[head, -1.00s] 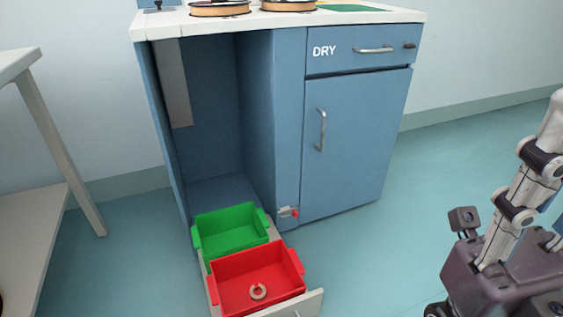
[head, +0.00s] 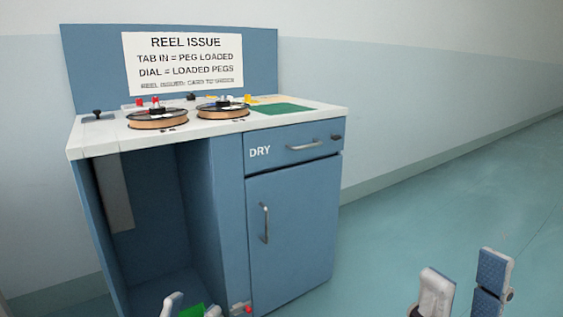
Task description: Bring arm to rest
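My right gripper (head: 462,291) shows at the bottom right, in front of the floor. Its two fingers point up and stand apart with nothing between them; one shows a blue pad. My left gripper (head: 192,307) shows only as two pale fingertips at the bottom edge, below the cabinet's open bay. The tips are apart. The rest of both arms is out of view.
The blue cabinet (head: 293,215) marked DRY has its door and drawer shut. Two reels (head: 157,119) (head: 222,110) lie on its white top, before a REEL ISSUE sign (head: 184,61). Floor at right is clear.

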